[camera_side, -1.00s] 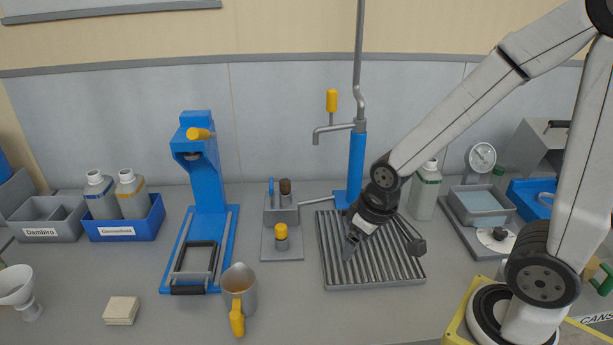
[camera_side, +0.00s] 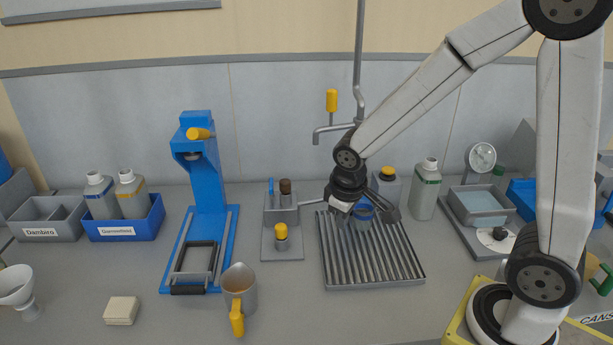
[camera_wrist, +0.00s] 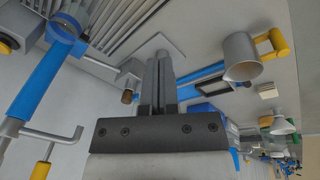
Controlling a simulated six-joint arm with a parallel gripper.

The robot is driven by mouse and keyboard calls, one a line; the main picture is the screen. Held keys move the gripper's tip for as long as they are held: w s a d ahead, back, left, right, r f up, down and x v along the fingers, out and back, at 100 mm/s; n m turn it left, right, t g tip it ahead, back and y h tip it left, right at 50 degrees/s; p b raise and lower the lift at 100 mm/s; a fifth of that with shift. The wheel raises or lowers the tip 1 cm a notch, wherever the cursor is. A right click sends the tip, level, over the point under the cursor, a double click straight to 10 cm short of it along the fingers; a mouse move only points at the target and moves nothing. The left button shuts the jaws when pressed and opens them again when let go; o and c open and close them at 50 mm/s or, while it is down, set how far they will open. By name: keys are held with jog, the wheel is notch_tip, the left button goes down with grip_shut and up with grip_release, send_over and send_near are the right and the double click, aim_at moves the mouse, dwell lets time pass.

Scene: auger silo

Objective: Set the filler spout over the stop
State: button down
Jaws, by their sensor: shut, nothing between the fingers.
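The filler spout (camera_side: 322,131) is a grey bent pipe with its mouth turned down at the left. It sits high on the blue column (camera_side: 355,168) behind the drip grate, with a yellow handle (camera_side: 331,101) on top. In the wrist view the spout (camera_wrist: 70,135) is at lower left, beside the blue column (camera_wrist: 35,82). A thin grey rod (camera_side: 316,202) sticks out left low by the column; I cannot tell whether it is the stop. My gripper (camera_side: 338,208) is shut and empty, above the grate's back edge, below the spout and apart from it. Its closed fingers show in the wrist view (camera_wrist: 159,65).
A yellow-topped grey block (camera_side: 387,181) and bottle (camera_side: 426,190) stand at right. A blue press (camera_side: 202,160), small grey stand (camera_side: 282,245) and jug (camera_side: 240,285) are left.

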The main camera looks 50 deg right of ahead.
jog(key=w+d+r+h, duration=0.4)
jog(key=w+h, duration=0.1)
jog(key=w, duration=0.4)
jog(key=w+d+r+h, duration=0.5)
jog(key=w+h, duration=0.1)
jog(key=w, duration=0.3)
jog(key=w+d+r+h, duration=0.4)
jog(key=w+d+h, duration=0.1)
jog(key=w, duration=0.5)
jog(key=shift+r+m+h, duration=0.2)
jog(key=shift+m+h, duration=0.1)
jog(key=shift+m, duration=0.1)
jog(key=s+d, duration=0.3)
jog(key=d, duration=0.5)
jog(key=shift+d, duration=0.4)
